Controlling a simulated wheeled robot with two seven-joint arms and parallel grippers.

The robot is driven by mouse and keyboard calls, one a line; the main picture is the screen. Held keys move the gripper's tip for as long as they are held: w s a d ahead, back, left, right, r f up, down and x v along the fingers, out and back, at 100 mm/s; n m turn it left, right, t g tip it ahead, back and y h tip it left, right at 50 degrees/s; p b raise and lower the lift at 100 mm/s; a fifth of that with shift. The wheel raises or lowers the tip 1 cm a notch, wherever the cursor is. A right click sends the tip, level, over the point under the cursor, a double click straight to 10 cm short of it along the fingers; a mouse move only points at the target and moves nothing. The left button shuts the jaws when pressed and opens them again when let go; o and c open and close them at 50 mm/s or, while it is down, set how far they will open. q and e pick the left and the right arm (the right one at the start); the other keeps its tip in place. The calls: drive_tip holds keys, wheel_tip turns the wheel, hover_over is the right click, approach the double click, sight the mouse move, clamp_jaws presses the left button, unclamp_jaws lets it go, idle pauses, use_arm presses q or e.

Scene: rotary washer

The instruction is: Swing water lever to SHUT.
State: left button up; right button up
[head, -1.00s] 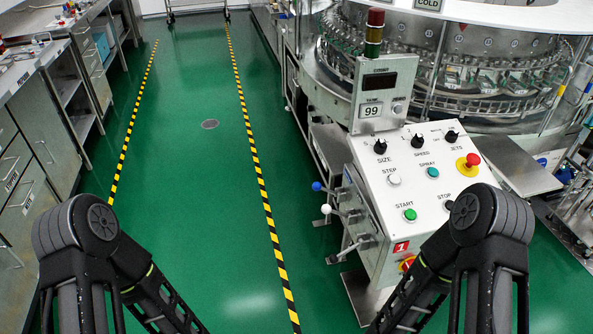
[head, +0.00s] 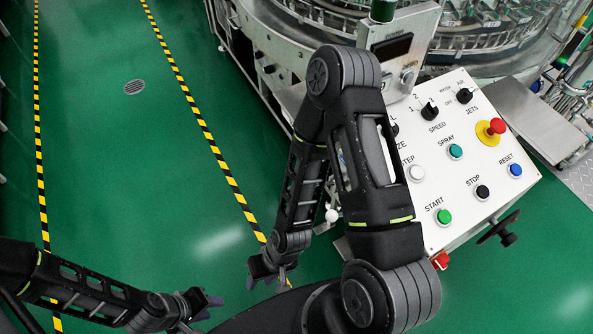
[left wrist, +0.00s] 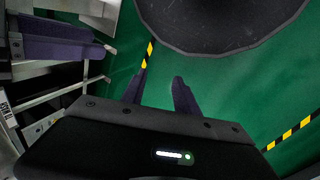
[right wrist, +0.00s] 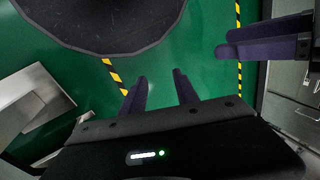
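The control panel (head: 465,150) stands at the right. A white-knobbed lever (head: 332,215) shows at its left side, beside my right arm; the other levers there are hidden behind that arm, and no SHUT marking is legible. My right gripper (head: 268,281) hangs left of the panel and below the white knob, apart from it. In the right wrist view my right gripper (right wrist: 160,92) has its fingers apart with nothing between them. My left gripper (head: 208,303) is low at the left over the floor. In the left wrist view my left gripper (left wrist: 158,95) is open and empty.
A red emergency button (head: 497,126) and a green START button (head: 443,217) are on the panel. A black handwheel (head: 499,230) sits at its lower edge. The rotary washer (head: 480,30) is behind. Green floor (head: 120,160) at the left is clear.

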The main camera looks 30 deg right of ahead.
use_arm(q)
drive_tip(key=shift+s, duration=0.1)
use_arm(e)
drive_tip(key=shift+s, duration=0.1)
